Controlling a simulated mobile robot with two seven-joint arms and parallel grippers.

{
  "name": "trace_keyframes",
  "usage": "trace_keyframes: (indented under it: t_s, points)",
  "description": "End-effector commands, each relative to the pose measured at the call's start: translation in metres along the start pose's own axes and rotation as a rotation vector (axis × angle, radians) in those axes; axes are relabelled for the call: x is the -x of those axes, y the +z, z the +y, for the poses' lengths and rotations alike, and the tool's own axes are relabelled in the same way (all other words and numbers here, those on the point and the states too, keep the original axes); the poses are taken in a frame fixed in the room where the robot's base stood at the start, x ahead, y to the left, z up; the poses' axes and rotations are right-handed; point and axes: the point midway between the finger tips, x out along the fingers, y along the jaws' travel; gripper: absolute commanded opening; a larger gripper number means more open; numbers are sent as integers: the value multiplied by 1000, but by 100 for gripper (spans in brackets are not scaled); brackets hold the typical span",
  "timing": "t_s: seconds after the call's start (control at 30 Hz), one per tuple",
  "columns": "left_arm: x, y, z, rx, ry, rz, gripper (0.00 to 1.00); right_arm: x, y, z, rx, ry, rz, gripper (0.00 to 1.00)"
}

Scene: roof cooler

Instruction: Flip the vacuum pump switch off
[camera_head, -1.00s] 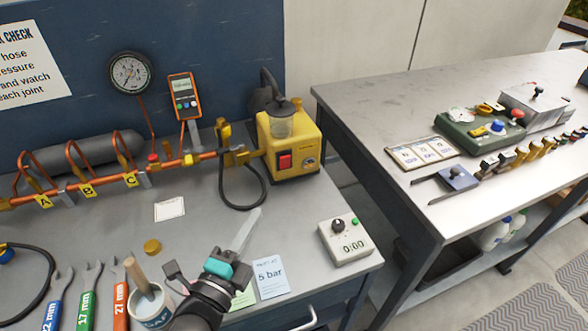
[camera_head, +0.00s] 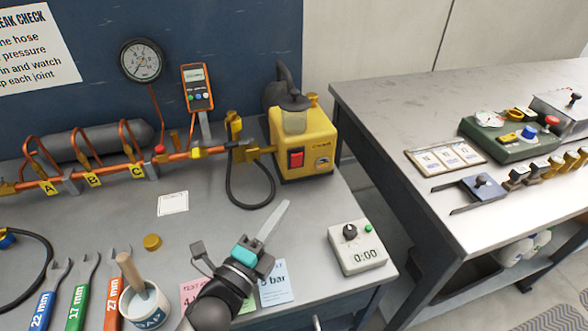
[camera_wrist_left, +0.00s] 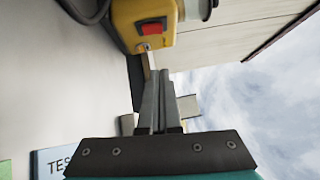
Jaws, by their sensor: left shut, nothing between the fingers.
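The yellow vacuum pump (camera_head: 318,138) stands at the back right of the grey bench. The pump (camera_wrist_left: 128,22) and red switch (camera_wrist_left: 152,27) also show in the left wrist view, beyond the fingertips. My left gripper (camera_head: 283,205) is shut and empty, over the bench in front of the pump. In the left wrist view its fingers (camera_wrist_left: 158,78) are together and point toward the pump, apart from the switch. My right gripper is not in view.
A black hose (camera_head: 249,200) loops in front of the pump's left side. A timer box (camera_head: 357,247) stands to the right of my left gripper. Wrenches and a white pot (camera_head: 146,306) lie left. A second bench (camera_head: 400,110) is at the right.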

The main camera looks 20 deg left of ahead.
Motion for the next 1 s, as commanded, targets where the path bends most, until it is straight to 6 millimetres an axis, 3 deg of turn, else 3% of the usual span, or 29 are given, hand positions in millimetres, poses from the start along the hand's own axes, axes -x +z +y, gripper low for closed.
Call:
trace_keyframes:
  t_s: [0.5,0.7,1.0]
  points:
    - [-82,0,0,-2,-3,1,0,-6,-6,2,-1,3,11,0]
    - [-100,20,0,-4,0,0,0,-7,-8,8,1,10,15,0]
    - [-108,28,0,0,1,0,0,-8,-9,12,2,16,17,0]
